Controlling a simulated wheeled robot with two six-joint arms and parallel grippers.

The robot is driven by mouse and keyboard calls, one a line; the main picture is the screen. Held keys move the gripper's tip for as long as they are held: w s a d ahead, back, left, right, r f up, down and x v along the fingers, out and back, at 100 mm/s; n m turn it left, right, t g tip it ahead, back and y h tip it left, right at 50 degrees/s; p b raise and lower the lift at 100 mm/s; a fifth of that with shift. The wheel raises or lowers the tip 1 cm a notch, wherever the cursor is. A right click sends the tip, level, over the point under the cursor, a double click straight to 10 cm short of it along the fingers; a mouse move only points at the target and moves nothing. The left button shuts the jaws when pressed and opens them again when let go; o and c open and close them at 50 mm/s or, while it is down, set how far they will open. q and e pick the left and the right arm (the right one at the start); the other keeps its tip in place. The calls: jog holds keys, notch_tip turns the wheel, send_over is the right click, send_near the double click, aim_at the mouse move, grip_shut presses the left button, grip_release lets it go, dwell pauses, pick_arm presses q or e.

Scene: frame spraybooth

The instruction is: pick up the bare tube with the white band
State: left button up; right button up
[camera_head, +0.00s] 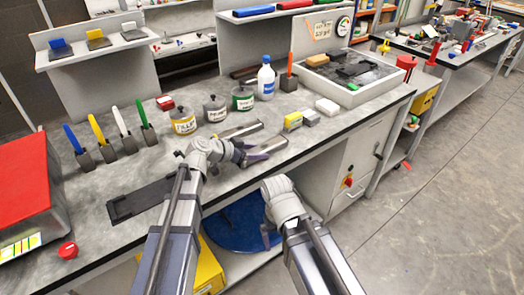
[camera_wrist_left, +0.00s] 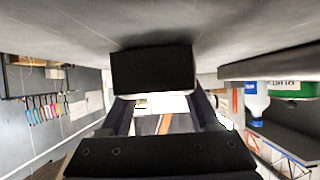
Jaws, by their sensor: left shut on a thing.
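My left gripper (camera_head: 262,145) is low over the middle of the grey bench, near two pale grey bars (camera_head: 241,130). I cannot tell whether these bars are tubes or parts of the gripper. In the left wrist view, a black block-shaped end (camera_wrist_left: 153,70) fills the space between the fingers of my left gripper (camera_wrist_left: 158,100), which is shut on it. A bright white patch shows just below this end; I cannot tell if it is a band on the held thing. My right gripper (camera_head: 269,236) hangs beyond the bench's front edge, its jaws unclear.
Several cans, one a yellow-labelled can (camera_head: 183,121), and a white bottle (camera_head: 266,80) stand behind the gripper. Coloured handles in dark stands (camera_head: 110,151) are at left. A black rail (camera_head: 139,201) lies in front of them. A grey tray (camera_head: 350,92) stands at back right.

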aim_at(263, 149)
pick_arm(q)
grip_shut()
jog(key=shift+r, duration=0.1)
notch_tip(263, 149, up, 10)
jog(key=p, duration=1)
jog(key=shift+w+d, duration=0.2)
jog(key=shift+d, duration=0.45)
jog(key=shift+w+d, duration=0.15)
jog(key=shift+d, duration=0.45)
notch_tip(263, 149, down, 6)
jog(key=b, duration=0.6)
jog(key=shift+a+f, duration=0.1)
jog(key=shift+f, duration=0.1)
notch_tip(263, 149, down, 4)
jog(key=b, duration=0.3)
jog(key=shift+r+b, duration=0.2)
jog(key=shift+b, duration=0.2)
